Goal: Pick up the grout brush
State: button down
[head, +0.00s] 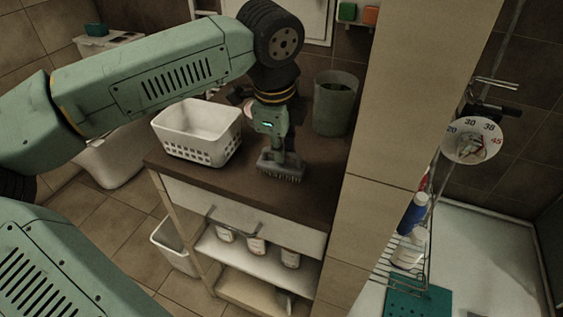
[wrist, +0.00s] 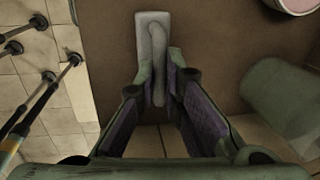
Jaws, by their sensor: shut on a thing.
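The grout brush (head: 281,167) is grey with a bristled block at its lower end. It is at the brown countertop (head: 310,187), bristles down; I cannot tell whether they touch the top. My gripper (head: 279,146) points down from above and is shut on the brush's handle. In the wrist view the brush (wrist: 153,30) shows as a pale block with a handle running between the fingers of my gripper (wrist: 160,85). The far part of the handle is partly hidden by the fingers.
A white basket (head: 198,133) stands left of the brush on the countertop. A grey-green bin (head: 336,103) stands behind on the right. A tiled wall (head: 400,130) bounds the right side. Shelves with several jars (head: 256,246) are below.

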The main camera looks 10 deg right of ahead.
notch_tip(320, 180, up, 10)
jog(key=b, duration=0.2)
jog(key=c, duration=2.3)
grip_release()
grip_shut()
